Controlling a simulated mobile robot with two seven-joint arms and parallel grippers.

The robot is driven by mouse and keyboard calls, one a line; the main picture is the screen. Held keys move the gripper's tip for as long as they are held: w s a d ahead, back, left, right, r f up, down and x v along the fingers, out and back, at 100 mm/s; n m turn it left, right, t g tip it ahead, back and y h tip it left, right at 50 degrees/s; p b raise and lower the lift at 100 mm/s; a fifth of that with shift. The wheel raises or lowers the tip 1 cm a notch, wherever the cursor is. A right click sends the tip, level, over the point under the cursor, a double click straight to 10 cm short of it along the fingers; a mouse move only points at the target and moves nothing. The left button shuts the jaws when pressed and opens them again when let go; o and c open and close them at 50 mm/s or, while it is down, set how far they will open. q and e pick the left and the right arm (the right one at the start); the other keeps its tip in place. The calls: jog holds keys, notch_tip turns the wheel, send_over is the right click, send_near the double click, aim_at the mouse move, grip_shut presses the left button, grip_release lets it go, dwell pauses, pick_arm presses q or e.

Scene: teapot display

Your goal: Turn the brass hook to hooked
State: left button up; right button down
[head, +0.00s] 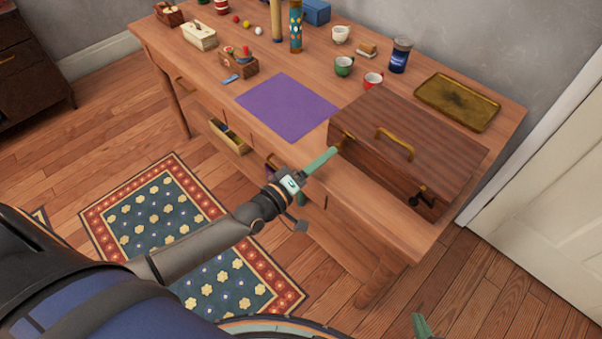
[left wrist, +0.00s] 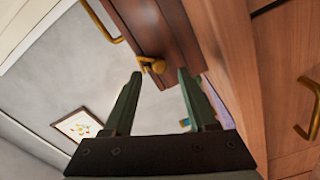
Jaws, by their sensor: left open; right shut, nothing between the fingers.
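The brass hook (left wrist: 153,66) is on the front of a dark wooden box (head: 400,140) on the table. In the left wrist view it sits between and just beyond my left fingertips (left wrist: 160,74), which are open and hold nothing. In the head view my left gripper (head: 338,149) reaches the box's front left end and partly covers the hook (head: 347,136). I cannot tell whether the hook is fastened. My right gripper (head: 421,325) shows only as a green fingertip at the bottom edge, shut and empty, away from the table.
The box has a brass handle (head: 395,142) on its lid and a dark fitting (head: 421,196) at its front right. A brass tray (head: 458,101) lies behind it. A purple mat (head: 287,107) lies to its left, with cups behind. An open drawer (head: 229,137) juts from the table front.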

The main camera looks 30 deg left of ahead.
pick_arm(q)
jog(key=v, duration=0.8)
jog(key=shift+s, duration=0.25)
pick_arm(e)
jog(key=shift+s+d+f, duration=0.1)
jog(key=shift+s+d, duration=0.1)
pick_arm(q)
jog(key=shift+a, duration=0.1)
